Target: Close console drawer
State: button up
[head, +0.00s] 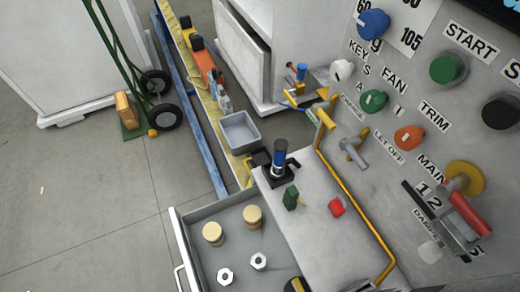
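The console drawer (200,267) is pulled open at the bottom of the head view. Its white front edge and bar handle (180,279) are on the left side. Inside lie two tan cylinders (252,216), two hex nuts (259,261), and a black and yellow item (295,286) cut by the frame's bottom edge. The console (400,170) with its sloped panel stands to the right, and the drawer extends leftward from under its grey ledge (318,235). The drawer's near part is out of frame. My gripper is not in view.
A joystick (279,160), a green block (291,197) and a red knob (336,207) are on the ledge. A yellow rail (350,200) runs along it. A grey bin (240,131) is beyond the drawer. Clear floor (100,220) lies left of the drawer.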

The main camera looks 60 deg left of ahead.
aim_at(203, 262)
jog(key=k+j, duration=0.2)
jog(key=j, duration=0.2)
jog(key=k+j+u, duration=0.1)
jog(key=k+j, duration=0.35)
jog(key=j, duration=0.3)
jog(key=k+j+u, duration=0.1)
jog(key=k, duration=0.3)
jog(key=k+j+u, duration=0.1)
jog(key=k, duration=0.3)
